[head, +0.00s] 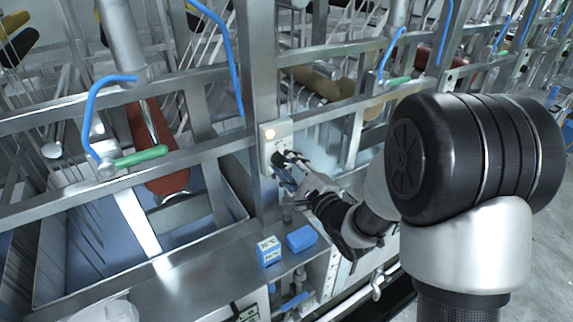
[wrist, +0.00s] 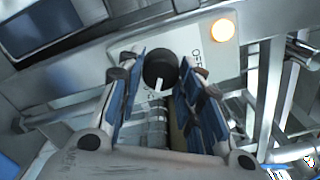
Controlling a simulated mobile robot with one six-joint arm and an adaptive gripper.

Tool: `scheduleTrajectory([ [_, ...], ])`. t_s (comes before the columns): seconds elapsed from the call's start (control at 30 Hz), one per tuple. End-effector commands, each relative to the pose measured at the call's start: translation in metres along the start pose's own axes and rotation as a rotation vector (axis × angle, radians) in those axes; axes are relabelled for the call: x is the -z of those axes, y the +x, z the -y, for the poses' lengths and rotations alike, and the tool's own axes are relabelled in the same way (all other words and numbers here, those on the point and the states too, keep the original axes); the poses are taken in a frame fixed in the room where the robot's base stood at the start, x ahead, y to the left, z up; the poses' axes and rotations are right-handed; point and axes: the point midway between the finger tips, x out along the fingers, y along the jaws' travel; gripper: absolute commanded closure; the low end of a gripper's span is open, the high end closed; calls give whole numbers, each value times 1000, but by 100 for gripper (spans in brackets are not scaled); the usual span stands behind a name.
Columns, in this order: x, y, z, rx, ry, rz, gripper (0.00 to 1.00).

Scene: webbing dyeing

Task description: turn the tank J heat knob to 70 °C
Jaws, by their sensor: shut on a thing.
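The heat knob (wrist: 160,68) is round and black with a white pointer mark, which points down in the wrist view. It sits on a pale control panel (wrist: 229,62), with the letters "OFF" beside it. The panel (head: 267,161) also shows on a steel post in the head view. My gripper (wrist: 162,80) has its blue-padded fingers on both sides of the knob and is shut on it. In the head view my gripper (head: 287,165) is at the panel and covers most of the knob. The scale around the knob is mostly hidden, and I cannot read its setting.
An amber lamp (wrist: 222,30) glows on the panel. A blue-and-white block (head: 268,250) with a label that seems to read 70 °C stands on the ledge beside a blue block (head: 301,238). Steel rails and a tank (head: 75,255) lie left of my arm.

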Motion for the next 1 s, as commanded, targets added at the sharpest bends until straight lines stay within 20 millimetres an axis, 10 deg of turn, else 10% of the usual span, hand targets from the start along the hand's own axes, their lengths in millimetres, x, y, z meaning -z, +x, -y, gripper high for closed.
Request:
scheduleTrajectory([
  [0.1, 0, 0, 0, 0, 1, -1, 91],
  [0.13, 0, 0, 0, 0, 1, -1, 66],
  [0.4, 0, 0, 0, 0, 0, -1, 48],
  [0.77, 0, -2, 0, 0, -1, -1, 47],
  [1.0, 1, -37, 1, 1, 0, -4, 47],
])
